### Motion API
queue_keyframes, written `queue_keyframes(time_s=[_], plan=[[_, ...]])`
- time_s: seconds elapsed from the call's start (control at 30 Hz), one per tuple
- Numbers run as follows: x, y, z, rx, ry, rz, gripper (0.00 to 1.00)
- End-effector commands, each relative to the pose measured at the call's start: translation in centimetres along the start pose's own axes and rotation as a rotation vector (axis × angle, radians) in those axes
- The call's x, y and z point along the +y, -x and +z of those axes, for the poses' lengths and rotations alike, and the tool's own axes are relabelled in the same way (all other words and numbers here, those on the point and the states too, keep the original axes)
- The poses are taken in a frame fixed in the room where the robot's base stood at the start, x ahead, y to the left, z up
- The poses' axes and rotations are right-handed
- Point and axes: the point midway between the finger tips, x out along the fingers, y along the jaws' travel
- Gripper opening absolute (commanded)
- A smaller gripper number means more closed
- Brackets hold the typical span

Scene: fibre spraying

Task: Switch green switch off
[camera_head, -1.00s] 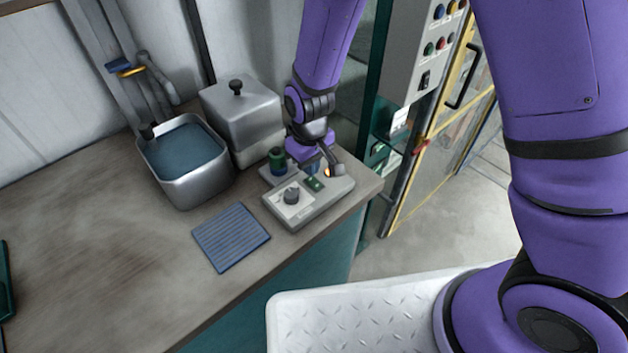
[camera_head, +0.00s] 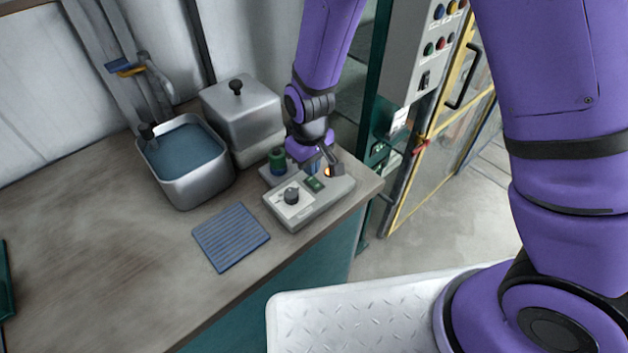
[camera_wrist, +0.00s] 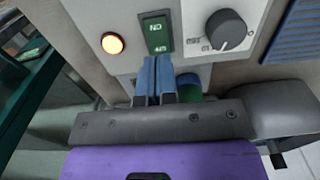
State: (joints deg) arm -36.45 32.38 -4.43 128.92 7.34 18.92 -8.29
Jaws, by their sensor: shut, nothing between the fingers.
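The green switch (camera_head: 314,184) sits on the grey control box (camera_head: 315,207) near the bench's right edge. In the wrist view the switch (camera_wrist: 155,34) is a green rectangle with light lettering at both ends. My gripper (camera_wrist: 157,62) is shut and empty, its blue fingertips just beside the lower end of the switch; I cannot tell whether they touch it. In the head view my gripper (camera_head: 312,168) is over the far side of the box. An orange lamp (camera_wrist: 113,43) glows to the left of the switch in the wrist view.
A black rotary knob (camera_head: 292,196) is on the same box. A green cylinder (camera_head: 277,160) stands behind it. A lidded metal container (camera_head: 240,112) and an open water basin (camera_head: 186,165) stand to the left. A blue ribbed mat (camera_head: 231,237) lies in front, with bare bench further left.

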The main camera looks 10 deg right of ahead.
Motion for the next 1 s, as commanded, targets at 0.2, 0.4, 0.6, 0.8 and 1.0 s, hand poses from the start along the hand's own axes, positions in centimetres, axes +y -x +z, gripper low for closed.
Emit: queue_keyframes(time_s=[0.2, 0.4, 0.6, 0.8, 1.0], plan=[[0.0, 0.0, 0.0, 0.0, 0.0, 0.0, 0.0], [0.0, -0.03, 0.0, 0.0, 0.0, 0.0, 0.0], [0.0, -0.26, 0.0, 0.0, 0.0, 0.0, 0.0], [0.0, -0.51, -0.01, 0.0, 0.0, 0.0, 0.0], [0.01, -0.77, -0.02, 0.0, 0.0, 0.0, 0.0]])
